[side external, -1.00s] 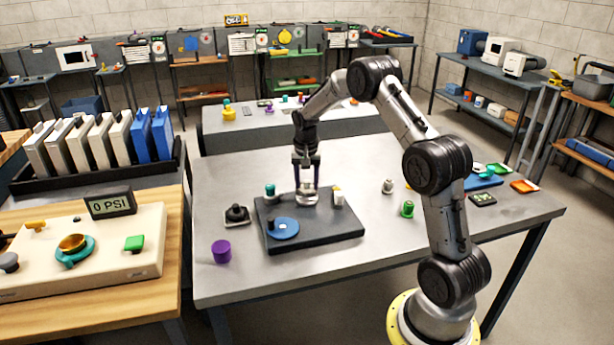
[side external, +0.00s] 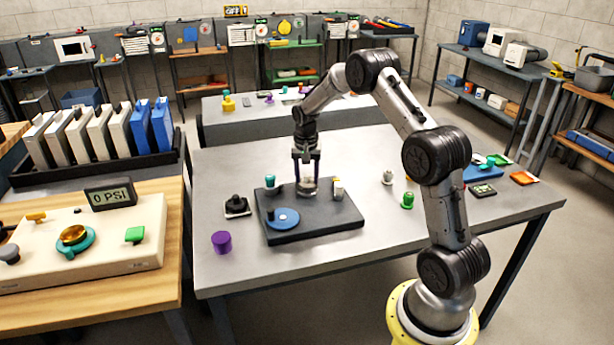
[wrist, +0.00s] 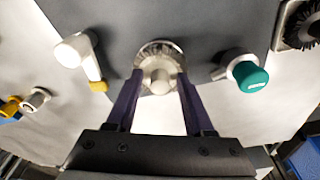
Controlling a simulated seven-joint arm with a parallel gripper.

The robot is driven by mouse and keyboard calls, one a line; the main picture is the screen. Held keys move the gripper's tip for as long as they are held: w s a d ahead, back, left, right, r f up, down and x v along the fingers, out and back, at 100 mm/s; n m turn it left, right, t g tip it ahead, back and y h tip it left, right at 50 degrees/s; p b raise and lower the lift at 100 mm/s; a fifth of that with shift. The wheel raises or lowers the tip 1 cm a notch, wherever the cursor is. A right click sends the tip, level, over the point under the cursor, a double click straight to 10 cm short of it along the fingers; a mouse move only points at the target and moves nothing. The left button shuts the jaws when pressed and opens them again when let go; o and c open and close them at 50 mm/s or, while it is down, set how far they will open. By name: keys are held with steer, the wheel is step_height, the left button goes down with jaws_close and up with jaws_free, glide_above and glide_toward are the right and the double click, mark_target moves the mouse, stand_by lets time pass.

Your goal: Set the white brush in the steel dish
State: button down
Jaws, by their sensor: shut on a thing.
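My gripper (wrist: 160,84) is shut on the white brush (wrist: 160,80), with a dark purple finger on each side of its pale knob. The round steel dish (wrist: 163,46) shows as a grey rim around the far side of the brush in the wrist view. In the side view my gripper (side external: 307,180) points straight down at the dish (side external: 309,191) on the dark board. The brush looks upright. It is at the dish, but its lower end is hidden, so I cannot tell whether it touches the bottom.
The dark board (side external: 315,230) also holds a blue disc (side external: 285,218), a teal-topped piece (wrist: 247,73) and a white piece with a yellow end (wrist: 72,51). A black piece (side external: 236,206) and a purple cylinder (side external: 221,242) stand left of the board. Green pieces (side external: 407,200) stand to its right.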

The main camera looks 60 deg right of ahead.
steer(key=shift+f, duration=0.25)
steer(key=shift+c, duration=1)
jaws_free()
steer(key=shift+r, duration=0.1)
